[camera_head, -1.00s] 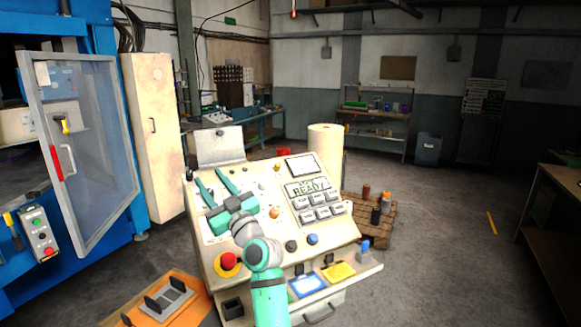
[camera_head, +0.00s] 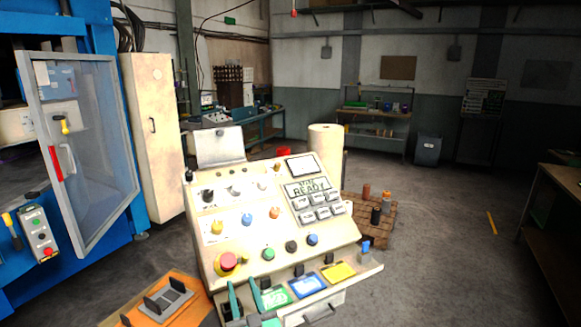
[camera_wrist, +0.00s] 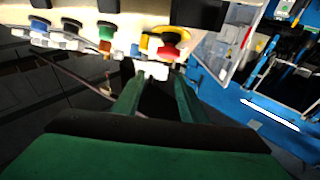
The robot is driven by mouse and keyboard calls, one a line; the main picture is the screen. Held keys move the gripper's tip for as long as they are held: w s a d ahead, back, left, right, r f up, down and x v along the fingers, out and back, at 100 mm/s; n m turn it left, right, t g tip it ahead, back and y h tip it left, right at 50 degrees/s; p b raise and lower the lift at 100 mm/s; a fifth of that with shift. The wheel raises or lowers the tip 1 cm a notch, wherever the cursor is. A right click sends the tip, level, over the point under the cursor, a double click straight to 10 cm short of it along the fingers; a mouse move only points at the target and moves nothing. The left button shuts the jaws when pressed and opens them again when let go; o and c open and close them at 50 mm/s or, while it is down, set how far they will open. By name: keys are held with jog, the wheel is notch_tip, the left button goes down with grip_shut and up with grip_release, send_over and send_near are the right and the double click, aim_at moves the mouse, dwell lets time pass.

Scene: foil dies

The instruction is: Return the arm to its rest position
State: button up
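My gripper (camera_head: 243,286) is at the lower edge of the head view, in front of the lower left of the control console (camera_head: 270,185). Its two green fingers stand apart with nothing held between them. In the wrist view the fingers (camera_wrist: 160,82) also show apart and point towards the console's front. The red emergency button (camera_head: 228,261) on its yellow base is just above the fingertips in the head view. Most of my arm is out of the head view.
Colored cards, one blue (camera_head: 307,284) and one yellow (camera_head: 338,272), lie along the console's front ledge. An orange plate with a grey die (camera_head: 168,297) is at lower left. The blue machine's door (camera_head: 85,150) stands open at left.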

jog(key=s+d+f+m+g+h, duration=0.1)
jog(key=s+d+f+m+h, duration=0.2)
jog(key=s+f, duration=0.8)
jog(key=s+d+f+m+h, duration=0.1)
jog(key=s+d+f+h, duration=0.2)
jog(key=s+d+f, duration=0.8)
jog(key=s+r+g, duration=0.1)
jog(key=s+r, duration=0.2)
jog(key=s, duration=1.2)
jog(key=s+r+g+h, duration=0.1)
jog(key=s+r, duration=0.3)
jog(key=s, duration=1.1)
jog(key=shift+s+a+g+h, duration=0.2)
jog(key=shift+s+g+h, duration=0.1)
jog(key=shift+s, duration=0.05)
jog(key=shift+c, duration=0.9)
jog(key=shift+w, duration=0.1)
